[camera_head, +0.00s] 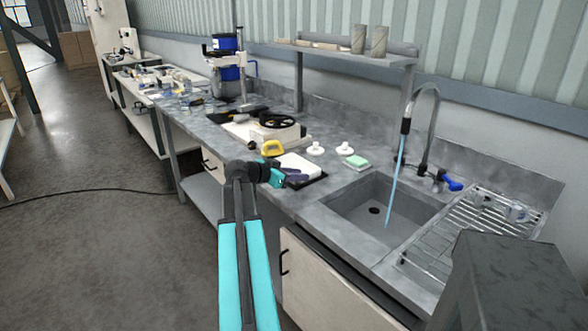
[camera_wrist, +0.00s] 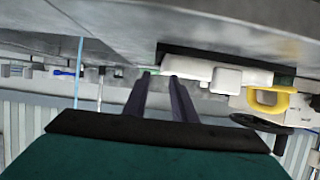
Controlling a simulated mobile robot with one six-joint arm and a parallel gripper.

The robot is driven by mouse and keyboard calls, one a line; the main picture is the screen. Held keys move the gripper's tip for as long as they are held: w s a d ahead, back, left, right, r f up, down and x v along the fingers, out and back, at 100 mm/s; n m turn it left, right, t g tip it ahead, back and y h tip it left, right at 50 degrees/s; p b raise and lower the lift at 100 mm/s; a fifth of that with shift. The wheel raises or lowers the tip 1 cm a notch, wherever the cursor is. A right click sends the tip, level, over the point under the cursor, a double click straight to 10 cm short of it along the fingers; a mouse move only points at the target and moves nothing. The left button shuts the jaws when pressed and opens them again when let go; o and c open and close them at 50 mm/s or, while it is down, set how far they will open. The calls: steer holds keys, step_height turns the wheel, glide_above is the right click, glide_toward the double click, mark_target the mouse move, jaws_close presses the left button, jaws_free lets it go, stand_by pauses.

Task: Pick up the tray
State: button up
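A dark flat tray (camera_head: 319,179) lies on the grey counter left of the sink, with a white block-like thing (camera_head: 300,165) on it. In the wrist view, which shows the scene upside down, the dark tray (camera_wrist: 285,70) and the white thing (camera_wrist: 225,77) are just beyond my fingers. My gripper (camera_head: 299,179) is at the counter's front edge, beside the tray. In the wrist view my gripper (camera_wrist: 160,77) has its two dark fingers apart with nothing visible between them. One fingertip overlaps the white thing's end; I cannot tell if they touch. My gripper partly hides the tray in the head view.
A yellow-handled thing (camera_head: 271,148) and a black wheel (camera_head: 277,120) stand behind the tray. White round pieces (camera_head: 315,149) and a green-topped sponge (camera_head: 357,161) lie to its right. The sink (camera_head: 385,205) has a tall faucet (camera_head: 434,110). The floor (camera_head: 120,240) is open at left.

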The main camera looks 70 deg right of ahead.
steer(key=shift+p+x, duration=0.4)
steer(key=shift+x, duration=1.45)
steer(key=shift+w+f, duration=0.1)
steer(key=shift+w, duration=0.05)
jaws_close()
